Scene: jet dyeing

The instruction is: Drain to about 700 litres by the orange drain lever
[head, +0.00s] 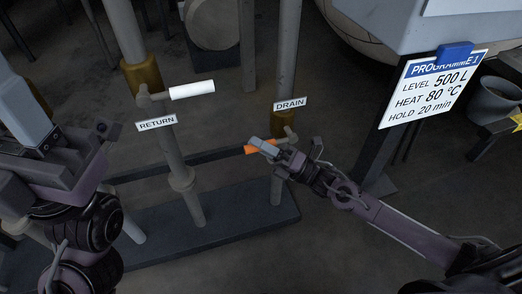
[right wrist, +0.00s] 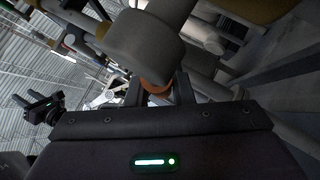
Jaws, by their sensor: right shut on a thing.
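The orange drain lever (head: 261,148) shows beside the pipe under the DRAIN label (head: 291,104). My right gripper (head: 262,146) is shut on it, and its fingers hide part of the lever. In the right wrist view a bit of the orange lever (right wrist: 156,86) shows between the two fingers, behind a large grey rounded part. My left arm stands at the left edge of the head view; its fingertips do not show.
A white-handled lever (head: 192,90) sits on the RETURN pipe to the left, above the RETURN label (head: 156,123). A programme board (head: 433,88) reads level 500 L, heat 80 °C, hold 20 min. A dark plinth (head: 230,225) lies under the pipes. A grey bucket (head: 497,101) stands far right.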

